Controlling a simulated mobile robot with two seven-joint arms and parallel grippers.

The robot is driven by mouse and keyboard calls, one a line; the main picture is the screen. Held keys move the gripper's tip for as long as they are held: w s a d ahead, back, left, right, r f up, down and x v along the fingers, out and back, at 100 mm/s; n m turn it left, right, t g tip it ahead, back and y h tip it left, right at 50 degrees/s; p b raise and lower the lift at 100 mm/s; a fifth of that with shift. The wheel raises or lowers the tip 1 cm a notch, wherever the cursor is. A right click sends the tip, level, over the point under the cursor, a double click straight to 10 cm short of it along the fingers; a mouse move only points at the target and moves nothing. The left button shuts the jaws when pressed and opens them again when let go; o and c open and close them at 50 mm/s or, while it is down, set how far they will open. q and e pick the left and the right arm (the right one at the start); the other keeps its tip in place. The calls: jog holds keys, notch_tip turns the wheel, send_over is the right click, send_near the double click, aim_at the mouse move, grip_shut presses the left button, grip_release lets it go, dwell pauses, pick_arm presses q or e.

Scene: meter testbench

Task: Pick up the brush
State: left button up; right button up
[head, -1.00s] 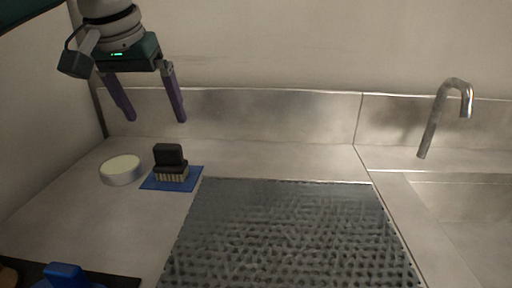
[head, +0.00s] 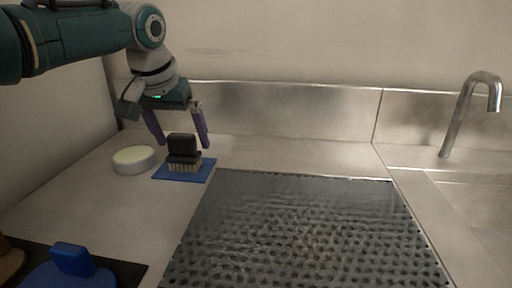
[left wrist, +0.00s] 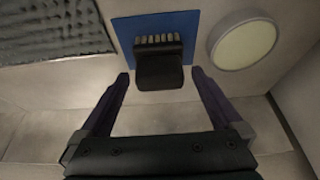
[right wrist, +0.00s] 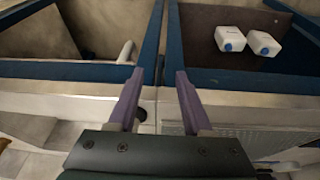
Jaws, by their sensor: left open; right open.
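The brush (head: 183,150) has a black block handle and pale bristles. It stands bristles down on a blue mat (head: 204,173) on the steel counter. In the left wrist view the brush (left wrist: 160,68) lies just beyond and between the fingertips. My left gripper (head: 182,144) is open, with its purple fingers pointing down around or just behind the brush handle. The left gripper (left wrist: 160,78) holds nothing. My right gripper (right wrist: 156,72) is open and empty, away from the brush, and is not in the head view.
A round white dish (head: 134,160) sits left of the mat. A perforated metal plate (head: 300,230) fills the middle counter. A blue-handled object (head: 70,262) is at the front left. A tap (head: 468,110) stands at right. The right wrist view shows white bottles (right wrist: 230,38) in a bin.

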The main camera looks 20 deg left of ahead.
aim_at(181, 134)
pick_arm(q)
jog(key=c, duration=1.4)
jog(key=shift+r, duration=0.1)
notch_tip(181, 134, up, 20)
jog(key=p, duration=0.2)
jog(key=shift+p, duration=0.35)
